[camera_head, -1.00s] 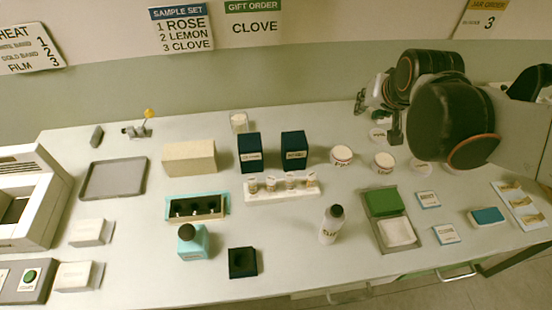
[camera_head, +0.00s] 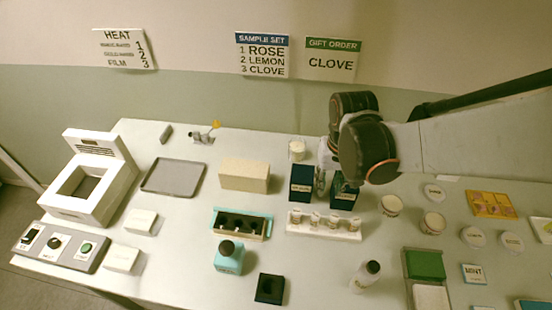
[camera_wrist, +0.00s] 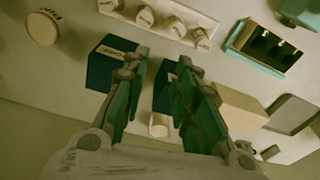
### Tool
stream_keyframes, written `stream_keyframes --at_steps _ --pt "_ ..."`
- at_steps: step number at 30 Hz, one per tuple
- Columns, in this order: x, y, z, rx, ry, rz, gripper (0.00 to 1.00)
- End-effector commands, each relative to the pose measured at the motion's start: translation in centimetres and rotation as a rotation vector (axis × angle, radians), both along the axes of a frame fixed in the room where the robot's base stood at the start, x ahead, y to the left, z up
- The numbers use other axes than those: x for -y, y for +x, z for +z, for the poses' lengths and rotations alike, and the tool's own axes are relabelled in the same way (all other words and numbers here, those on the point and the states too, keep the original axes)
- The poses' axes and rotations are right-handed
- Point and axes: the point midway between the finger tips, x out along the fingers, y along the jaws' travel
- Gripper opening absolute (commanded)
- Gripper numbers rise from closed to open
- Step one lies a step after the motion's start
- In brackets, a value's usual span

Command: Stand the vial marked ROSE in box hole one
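A white rack (camera_head: 323,232) holds a row of several small vials (camera_head: 332,220) with pale caps. Their marks are too small to read, so I cannot tell which is ROSE. The rack (camera_wrist: 148,27) also shows at the top of the wrist view. Left of it, a teal-edged box (camera_head: 240,236) shows a row of dark holes; it shows at the upper right in the wrist view (camera_wrist: 245,40). My gripper (camera_head: 333,183) is over the dark blue boxes behind the rack. In the wrist view my gripper (camera_wrist: 160,66) is open and empty, its fingers apart.
Two dark blue boxes (camera_head: 301,183) stand close beneath my gripper. A beige block (camera_head: 244,176) and grey tray (camera_head: 173,178) are to the left. A teal bottle (camera_head: 229,260), black holder (camera_head: 269,289) and white bottle (camera_head: 365,277) stand in front. The wall sign (camera_head: 263,55) lists 1 ROSE, 2 LEMON, 3 CLOVE.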

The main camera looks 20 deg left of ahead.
Motion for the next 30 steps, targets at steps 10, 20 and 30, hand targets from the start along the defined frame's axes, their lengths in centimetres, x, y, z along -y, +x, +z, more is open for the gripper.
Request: stream_keyframes --at_steps 10,20,30 --pt "-1.4 -4.0 -1.4 -0.07 -0.045 0.092 0.27" --pt "-1.4 -4.0 -6.6 -0.068 -0.044 0.091 0.27" --pt "-1.5 -3.7 -9.1 -0.068 -0.044 0.089 0.27"
